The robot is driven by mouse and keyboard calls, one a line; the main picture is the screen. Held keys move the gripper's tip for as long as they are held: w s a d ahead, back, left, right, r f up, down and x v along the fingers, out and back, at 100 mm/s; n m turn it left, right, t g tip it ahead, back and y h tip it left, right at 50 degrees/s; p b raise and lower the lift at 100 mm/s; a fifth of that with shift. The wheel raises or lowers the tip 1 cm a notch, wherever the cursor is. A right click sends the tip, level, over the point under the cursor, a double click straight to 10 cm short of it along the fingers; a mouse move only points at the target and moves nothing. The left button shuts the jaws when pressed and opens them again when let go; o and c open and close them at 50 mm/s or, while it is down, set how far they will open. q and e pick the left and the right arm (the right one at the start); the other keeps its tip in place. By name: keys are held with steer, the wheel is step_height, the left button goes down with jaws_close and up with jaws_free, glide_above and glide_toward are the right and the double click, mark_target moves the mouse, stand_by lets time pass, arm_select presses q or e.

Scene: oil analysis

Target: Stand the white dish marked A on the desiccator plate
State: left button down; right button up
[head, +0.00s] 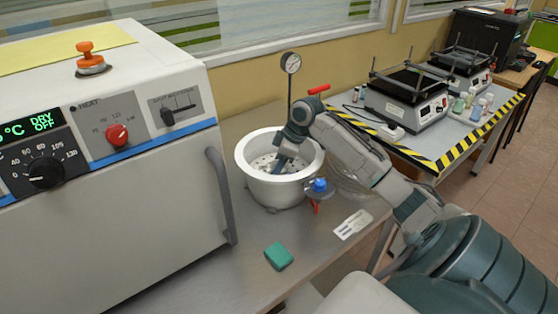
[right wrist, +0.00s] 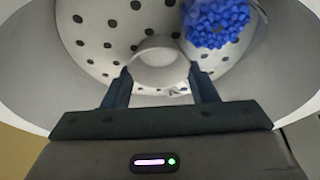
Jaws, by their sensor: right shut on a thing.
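The white desiccator bowl (head: 246,166) stands open on the bench beside the oven. Its white plate (right wrist: 90,25) has many dark holes and fills the floor in the right wrist view. My right gripper (head: 282,163) reaches down inside the bowl. In the right wrist view its fingers (right wrist: 160,82) are shut on a small white round dish (right wrist: 158,55), which is held over the plate. Blue beads (right wrist: 216,22) lie in a cluster to the right of the dish. My left gripper is out of view.
The oven (head: 130,190) with its grey handle is close left of the bowl. A pressure gauge (head: 290,63) rises behind it. A blue-topped fitting (head: 320,186), a white card (head: 353,224) and a green block (head: 278,257) are in front. Hotplate-like instruments (head: 408,97) stand right.

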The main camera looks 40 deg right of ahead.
steer(key=o, duration=1)
steer(key=shift+c, duration=0.2)
steer(key=b+v, duration=0.1)
steer(key=v, duration=1.1)
steer(key=shift+b, duration=0.3)
steer(key=shift+w+r, duration=0.1)
